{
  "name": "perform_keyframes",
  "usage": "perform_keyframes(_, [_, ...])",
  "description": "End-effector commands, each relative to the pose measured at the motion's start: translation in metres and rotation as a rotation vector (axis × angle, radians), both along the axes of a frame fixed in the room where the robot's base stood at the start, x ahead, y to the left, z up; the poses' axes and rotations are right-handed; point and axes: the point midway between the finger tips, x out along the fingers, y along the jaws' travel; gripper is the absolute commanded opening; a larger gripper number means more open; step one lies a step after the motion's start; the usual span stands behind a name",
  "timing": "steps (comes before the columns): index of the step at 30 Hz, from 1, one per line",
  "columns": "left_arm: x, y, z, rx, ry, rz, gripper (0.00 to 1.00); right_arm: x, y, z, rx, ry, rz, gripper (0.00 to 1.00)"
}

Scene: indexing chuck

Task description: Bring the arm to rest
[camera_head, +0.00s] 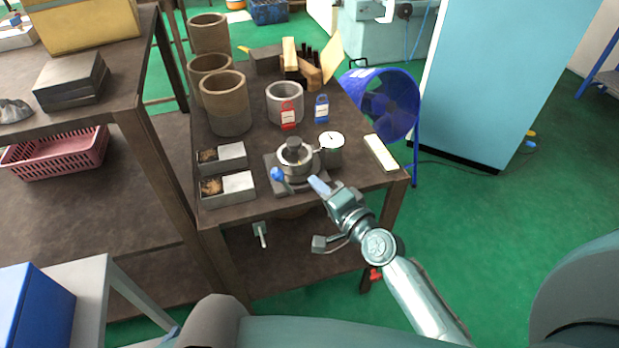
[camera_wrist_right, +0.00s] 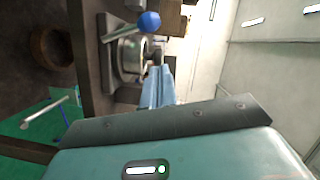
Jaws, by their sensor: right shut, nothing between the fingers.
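My right gripper (camera_head: 318,186) is shut and empty, at the front edge of the brown table beside the indexing chuck (camera_head: 294,160). The chuck is a round metal body on a square plate, with a lever ending in a blue ball knob (camera_head: 277,174). The fingertips are just right of the knob in the head view; I cannot tell whether they touch the chuck. In the right wrist view the blue fingers (camera_wrist_right: 158,88) lie together, with the chuck (camera_wrist_right: 128,55) and the blue knob (camera_wrist_right: 149,21) beyond them. My left gripper is not in view.
Brown cylinders (camera_head: 226,105), a grey ring with a red tag (camera_head: 285,100) and a blue tag (camera_head: 321,110) stand behind. A blue fan (camera_head: 390,105) is beyond the table. Green floor is open at right.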

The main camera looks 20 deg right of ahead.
Motion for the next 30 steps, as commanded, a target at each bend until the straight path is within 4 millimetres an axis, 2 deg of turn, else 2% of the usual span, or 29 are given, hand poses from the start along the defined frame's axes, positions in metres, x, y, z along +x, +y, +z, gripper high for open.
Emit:
perform_keyframes(3, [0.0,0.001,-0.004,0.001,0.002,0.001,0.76,-0.027,-0.009,0.002,-0.002,-0.001,-0.001,0.0])
perform_keyframes(7, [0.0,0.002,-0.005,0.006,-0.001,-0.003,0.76,-0.046,-0.016,0.005,-0.003,-0.001,-0.001,0.0])
perform_keyframes(12, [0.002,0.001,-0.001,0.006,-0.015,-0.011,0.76,-0.059,-0.021,0.009,0.0,-0.003,-0.002,0.0])
perform_keyframes(18, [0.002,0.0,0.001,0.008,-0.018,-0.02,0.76,-0.065,-0.02,0.005,-0.03,0.001,0.003,0.0])
perform_keyframes(20, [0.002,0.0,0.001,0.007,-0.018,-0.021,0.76,-0.072,-0.016,-0.004,-0.097,0.01,0.019,0.0])
perform_keyframes(23, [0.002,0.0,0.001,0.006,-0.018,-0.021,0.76,-0.094,-0.007,-0.029,-0.307,0.028,0.068,0.0])
perform_keyframes(27, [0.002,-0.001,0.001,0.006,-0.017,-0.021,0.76,-0.138,0.006,-0.072,-0.692,0.055,0.186,0.0])
perform_keyframes(30, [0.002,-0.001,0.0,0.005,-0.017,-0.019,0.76,-0.167,0.009,-0.095,-0.936,0.063,0.275,0.0])
